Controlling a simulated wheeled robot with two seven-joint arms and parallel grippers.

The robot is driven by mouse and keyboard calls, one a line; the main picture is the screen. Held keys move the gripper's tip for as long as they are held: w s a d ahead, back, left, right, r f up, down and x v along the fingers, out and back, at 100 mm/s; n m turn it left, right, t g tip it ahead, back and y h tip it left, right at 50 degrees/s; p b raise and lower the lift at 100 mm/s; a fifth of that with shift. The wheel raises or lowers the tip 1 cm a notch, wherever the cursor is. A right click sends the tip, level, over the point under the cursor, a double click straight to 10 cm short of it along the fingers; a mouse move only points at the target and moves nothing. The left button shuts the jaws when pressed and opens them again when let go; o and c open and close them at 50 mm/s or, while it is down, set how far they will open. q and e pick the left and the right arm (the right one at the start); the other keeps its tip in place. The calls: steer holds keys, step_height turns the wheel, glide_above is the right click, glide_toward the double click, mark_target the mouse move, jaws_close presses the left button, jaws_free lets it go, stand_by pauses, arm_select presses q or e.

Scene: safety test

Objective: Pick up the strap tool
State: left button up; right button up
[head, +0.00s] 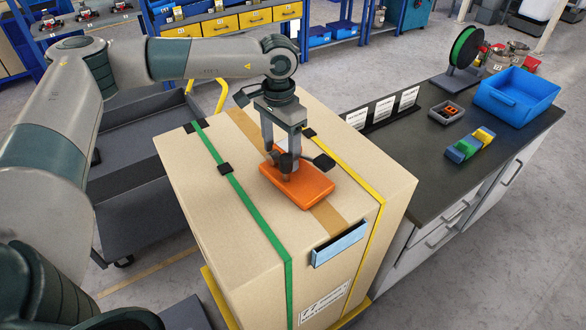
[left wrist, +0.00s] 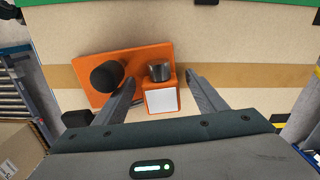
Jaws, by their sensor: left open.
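The strap tool (head: 305,187) is an orange, flat-based device lying on top of a large cardboard box (head: 200,165). In the left wrist view the strap tool (left wrist: 150,58) shows a black round knob, a grey cylinder and a block with a white face. My left gripper (head: 281,153) points down over the tool's far-left end, its fingers open. In the left wrist view the left gripper (left wrist: 160,80) has its fingers on either side of the white-faced block, one between it and the knob. I cannot tell whether they touch it. My right gripper is not in view.
A green strap (head: 240,194) and a yellow strap (head: 358,183) run over the box beside the tool. A light-blue label holder (head: 339,245) is on its front. A dark workbench (head: 415,170) at right carries a blue bin (head: 517,92). A grey cart (head: 140,180) stands left.

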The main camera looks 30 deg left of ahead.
arm_select(q)
jaws_close()
steer(key=shift+r, duration=0.15)
steer(key=shift+w+r+b, duration=0.1)
steer(key=shift+r+b, duration=0.35)
steer(key=shift+b, duration=0.1)
steer(key=r+b, duration=0.2)
steer(key=r, duration=0.1)
steer(key=shift+d, duration=0.4)
steer(key=w+d+r+b, duration=0.2)
steer(key=d+r+b, duration=0.3)
steer(key=d, duration=0.5)
steer(key=shift+d+r, duration=0.35)
steer(key=shift+r, duration=0.65)
steer(key=shift+w, duration=0.1)
